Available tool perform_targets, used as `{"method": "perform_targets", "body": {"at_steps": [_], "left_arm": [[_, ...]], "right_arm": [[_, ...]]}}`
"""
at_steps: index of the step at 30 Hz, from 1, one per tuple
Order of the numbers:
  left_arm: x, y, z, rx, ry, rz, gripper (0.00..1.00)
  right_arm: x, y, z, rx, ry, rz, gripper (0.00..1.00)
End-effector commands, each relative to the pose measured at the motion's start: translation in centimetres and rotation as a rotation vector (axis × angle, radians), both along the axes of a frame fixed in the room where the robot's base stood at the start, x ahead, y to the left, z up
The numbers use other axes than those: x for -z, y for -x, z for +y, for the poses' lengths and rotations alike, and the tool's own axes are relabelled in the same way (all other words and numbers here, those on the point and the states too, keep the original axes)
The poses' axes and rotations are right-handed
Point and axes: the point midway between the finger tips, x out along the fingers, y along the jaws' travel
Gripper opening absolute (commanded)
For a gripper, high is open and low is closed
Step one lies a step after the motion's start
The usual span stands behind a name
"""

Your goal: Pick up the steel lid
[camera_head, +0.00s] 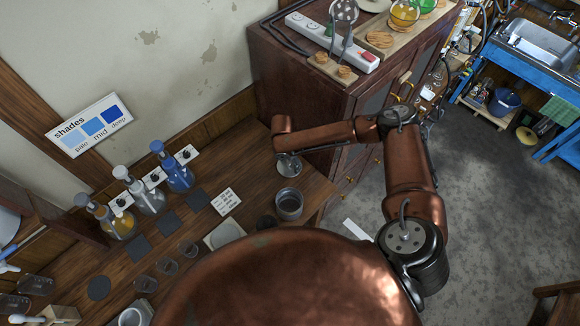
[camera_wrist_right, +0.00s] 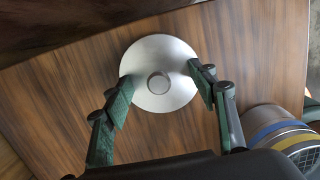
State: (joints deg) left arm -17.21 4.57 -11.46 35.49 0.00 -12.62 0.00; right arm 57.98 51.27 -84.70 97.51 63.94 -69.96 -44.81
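The steel lid (camera_wrist_right: 160,52) is a round, pale metal disc with a small knob (camera_wrist_right: 158,83) at its centre. It lies on the brown wooden bench, and it also shows in the head view (camera_head: 288,169) near the cabinet. My right gripper (camera_wrist_right: 164,88) is over it with its two green-padded fingers spread wide. The fingertips overlap the lid's left and right edges in the wrist view, with a clear gap to the knob on both sides. In the head view the right gripper's fingers are mostly hidden by the wrist. My left gripper is not in view.
A grey metal cup (camera_head: 289,206) stands close to the lid. A banded cylinder (camera_wrist_right: 284,132) is beside the right finger in the wrist view. The dark wooden cabinet (camera_head: 290,85) rises behind.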

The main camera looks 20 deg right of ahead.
Motion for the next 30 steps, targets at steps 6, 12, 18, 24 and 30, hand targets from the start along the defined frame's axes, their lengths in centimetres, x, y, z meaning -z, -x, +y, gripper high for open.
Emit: {"method": "perform_targets", "body": {"at_steps": [6, 12, 18, 24, 30], "left_arm": [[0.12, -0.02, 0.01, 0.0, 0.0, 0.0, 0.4], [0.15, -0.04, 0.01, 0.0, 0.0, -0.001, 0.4], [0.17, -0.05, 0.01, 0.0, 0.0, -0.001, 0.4], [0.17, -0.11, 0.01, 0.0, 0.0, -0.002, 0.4], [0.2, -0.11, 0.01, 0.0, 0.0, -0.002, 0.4]], "right_arm": [[1.01, 0.81, -0.13, 0.001, 0.001, 0.016, 0.2], [1.1, 0.84, -0.08, 0.002, 0.0, 0.018, 0.1], [1.15, 0.84, 0.0, 0.002, -0.002, 0.018, 0.0], [1.17, 0.85, 0.06, 0.002, -0.003, 0.018, 0.0], [1.08, 0.87, 0.11, 0.001, -0.004, 0.019, 0.0]]}}
